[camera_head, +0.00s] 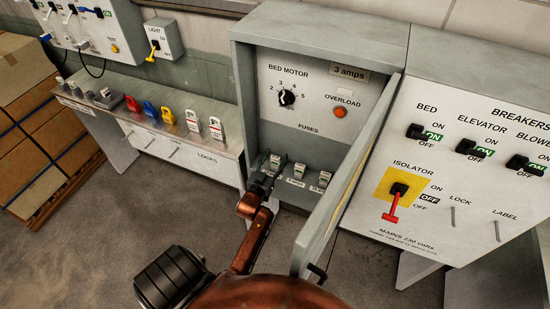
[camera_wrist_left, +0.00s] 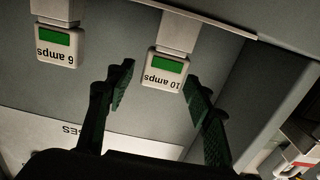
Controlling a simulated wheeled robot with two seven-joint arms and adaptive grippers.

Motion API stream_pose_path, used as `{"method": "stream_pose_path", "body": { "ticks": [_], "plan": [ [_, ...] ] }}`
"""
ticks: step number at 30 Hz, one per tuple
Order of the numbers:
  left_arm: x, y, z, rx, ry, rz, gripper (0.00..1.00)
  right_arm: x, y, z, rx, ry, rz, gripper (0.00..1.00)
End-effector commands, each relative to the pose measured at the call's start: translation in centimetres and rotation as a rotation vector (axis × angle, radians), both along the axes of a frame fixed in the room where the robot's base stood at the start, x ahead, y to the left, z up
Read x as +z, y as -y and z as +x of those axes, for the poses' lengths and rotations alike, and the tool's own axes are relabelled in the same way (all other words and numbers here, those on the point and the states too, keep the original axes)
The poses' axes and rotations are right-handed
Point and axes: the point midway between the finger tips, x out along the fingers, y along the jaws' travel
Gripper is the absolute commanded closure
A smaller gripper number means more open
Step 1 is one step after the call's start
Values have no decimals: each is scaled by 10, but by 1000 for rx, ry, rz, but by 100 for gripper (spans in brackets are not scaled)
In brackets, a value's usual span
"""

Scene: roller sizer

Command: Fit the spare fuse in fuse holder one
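Several fuses stand in a row at the bottom of the open bed motor cabinet (camera_head: 318,23): a left one (camera_head: 275,162), a middle one (camera_head: 299,171) and a right one (camera_head: 324,179). The left wrist view shows a fuse marked 10 amps (camera_wrist_left: 166,68) and one marked 6 amps (camera_wrist_left: 60,45), both with green windows. My left gripper (camera_head: 263,181) is at the left fuse. In its wrist view, the open fingers (camera_wrist_left: 158,84) are on either side of the 10 amps fuse, with gaps visible. I cannot tell which fuse is the spare. My right gripper is not in view.
The cabinet's open door (camera_head: 343,192) stands close right of the fuses. The breaker panel with a red isolator handle (camera_head: 391,207) is further right. A bench (camera_head: 150,112) with several coloured locks is at the left. Stacked boxes (camera_head: 35,120) stand at the far left.

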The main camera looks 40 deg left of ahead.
Motion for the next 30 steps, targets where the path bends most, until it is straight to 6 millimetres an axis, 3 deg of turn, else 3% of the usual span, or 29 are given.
{"method": "stream_pose_path", "body": {
  "ticks": [11, 24, 30],
  "plan": [
    [-1, 1, -6, 1, -2, -1, 49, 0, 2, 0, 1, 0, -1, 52],
    [-1, 26, -85, 1, -2, -1, 49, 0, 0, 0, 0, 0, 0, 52],
    [0, 34, -109, 0, -1, 0, 49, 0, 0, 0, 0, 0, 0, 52]
  ]
}}
